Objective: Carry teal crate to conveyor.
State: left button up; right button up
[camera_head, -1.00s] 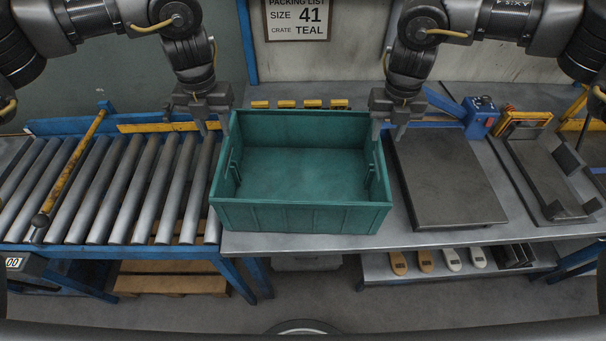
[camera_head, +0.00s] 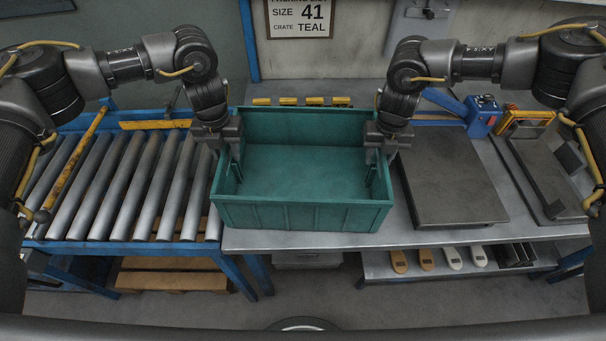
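The teal crate (camera_head: 300,218) stands upright on the grey bench, and its inside looks empty. My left gripper (camera_head: 219,148) is at the crate's left wall, over the rim. My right gripper (camera_head: 385,149) is at the right wall, also over the rim. The fingertips of both are largely hidden against the walls, so I cannot tell whether they are closed on the crate. The roller conveyor (camera_head: 122,190) lies directly left of the bench, and its visible rollers are bare.
A dark flat plate (camera_head: 449,180) lies on the bench right of the crate, with a blue device (camera_head: 482,115) behind it. Several yellow blocks (camera_head: 300,101) line up behind the crate. A yellow bar (camera_head: 74,160) crosses the conveyor's left part. Shoe soles (camera_head: 425,259) lie on a lower shelf.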

pick_arm(q)
jog(key=shift+f, duration=0.45)
pick_arm(e)
jog(key=shift+f, duration=0.45)
pick_arm(q)
grip_shut()
pick_arm(e)
grip_shut()
jog(key=shift+d, duration=0.15)
pick_arm(q)
jog(key=shift+a, duration=0.1)
pick_arm(e)
jog(key=shift+d, duration=0.1)
